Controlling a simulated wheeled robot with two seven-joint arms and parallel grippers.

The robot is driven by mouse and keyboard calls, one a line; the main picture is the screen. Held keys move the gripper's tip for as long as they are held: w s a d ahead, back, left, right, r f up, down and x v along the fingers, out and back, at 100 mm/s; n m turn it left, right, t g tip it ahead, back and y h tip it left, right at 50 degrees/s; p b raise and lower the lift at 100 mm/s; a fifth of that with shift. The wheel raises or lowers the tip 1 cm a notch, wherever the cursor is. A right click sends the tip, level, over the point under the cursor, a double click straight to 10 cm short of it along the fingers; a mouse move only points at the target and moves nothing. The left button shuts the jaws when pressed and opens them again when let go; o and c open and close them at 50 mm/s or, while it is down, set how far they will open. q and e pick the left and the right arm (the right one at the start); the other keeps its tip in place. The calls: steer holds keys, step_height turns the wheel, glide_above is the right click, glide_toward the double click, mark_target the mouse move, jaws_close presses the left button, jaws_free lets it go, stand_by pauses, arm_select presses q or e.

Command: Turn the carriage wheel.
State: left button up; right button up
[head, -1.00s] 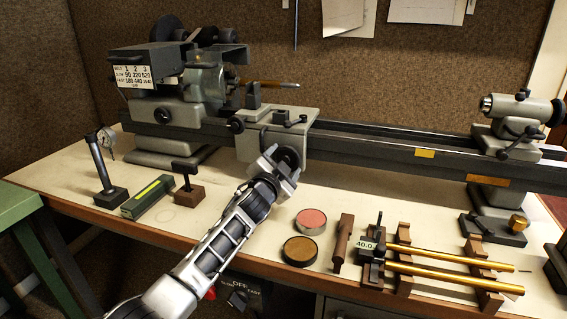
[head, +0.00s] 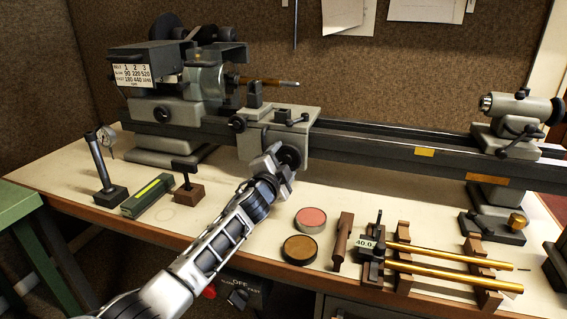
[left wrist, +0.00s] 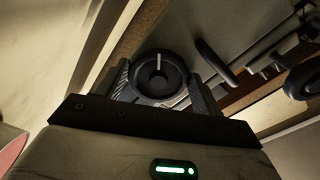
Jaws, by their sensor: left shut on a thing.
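The carriage wheel (head: 291,155) is a dark round handwheel on the front of the grey lathe carriage (head: 262,148). My left gripper (head: 282,163) is at the wheel, shut on it, and hides part of it in the head view. In the left wrist view the wheel (left wrist: 158,78) sits between the two fingers, with a pale mark near the top of its face. My right gripper is not in view.
The lathe bed (head: 400,150) runs right to the tailstock (head: 510,122). Pink (head: 311,218) and brown (head: 301,248) round tins and brass tubes (head: 450,258) on wooden supports lie right of my arm. A dial gauge stand (head: 102,165) and green-striped block (head: 147,195) stand left.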

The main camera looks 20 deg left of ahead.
arm_select(q)
steer(key=shift+w+a+r+y, duration=0.1)
steer(key=shift+a+r+y, duration=0.05)
steer(key=shift+a, duration=0.25)
steer(key=shift+w+a+r+y, duration=0.1)
steer(key=shift+a+r+y, duration=0.05)
steer(key=shift+a, duration=0.25)
steer(key=o, duration=0.7)
steer(key=shift+s, duration=0.1)
steer(key=shift+a, duration=0.15)
